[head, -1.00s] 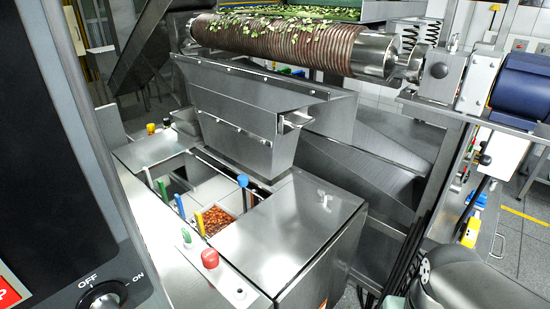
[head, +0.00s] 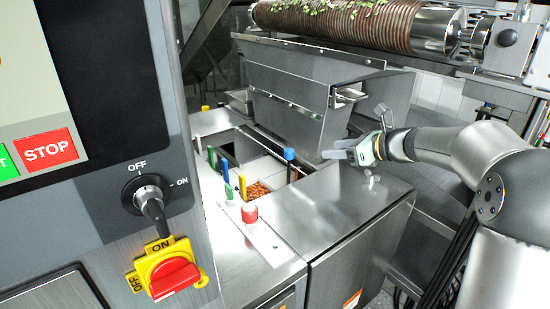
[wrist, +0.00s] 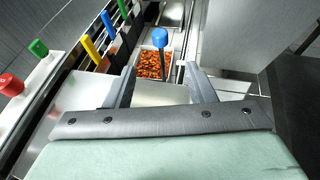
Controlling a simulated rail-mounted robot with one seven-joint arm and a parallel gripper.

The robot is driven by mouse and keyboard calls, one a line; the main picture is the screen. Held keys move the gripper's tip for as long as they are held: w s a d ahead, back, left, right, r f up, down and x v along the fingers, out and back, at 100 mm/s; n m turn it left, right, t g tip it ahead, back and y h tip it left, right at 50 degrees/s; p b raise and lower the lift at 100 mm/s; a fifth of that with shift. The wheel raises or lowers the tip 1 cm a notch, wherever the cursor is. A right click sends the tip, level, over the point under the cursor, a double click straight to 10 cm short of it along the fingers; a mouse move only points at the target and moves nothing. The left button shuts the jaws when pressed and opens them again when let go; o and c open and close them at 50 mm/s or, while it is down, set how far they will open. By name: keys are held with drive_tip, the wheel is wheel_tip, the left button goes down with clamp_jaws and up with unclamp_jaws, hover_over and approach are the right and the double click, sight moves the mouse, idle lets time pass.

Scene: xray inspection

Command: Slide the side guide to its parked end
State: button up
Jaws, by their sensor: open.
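A blue-capped upright post (head: 289,155) stands by the metal rails at the opening in the steel machine. It looks like the side guide's handle, but I cannot be sure. My gripper (head: 335,153) is above the steel cover to the right of this post, its fingers pointing left towards it. In the wrist view the blue cap (wrist: 161,34) shows ahead, in line with the gap between the open fingers (wrist: 161,72). The fingers are empty, and the post appears apart from them. The guide's lower part is mostly hidden.
Green (head: 211,157), blue, and yellow (head: 243,186) paddles and a red knob (head: 250,213) stand left of the post. A bin of orange-brown pieces (head: 258,190) lies in the opening. A steel hopper (head: 290,100) rises behind. A control panel (head: 100,120) fills the left.

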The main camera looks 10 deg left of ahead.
sight(289, 152)
drive_tip(key=x, duration=1.6)
drive_tip(key=shift+w+a+f, duration=0.15)
drive_tip(key=shift+a, duration=0.1)
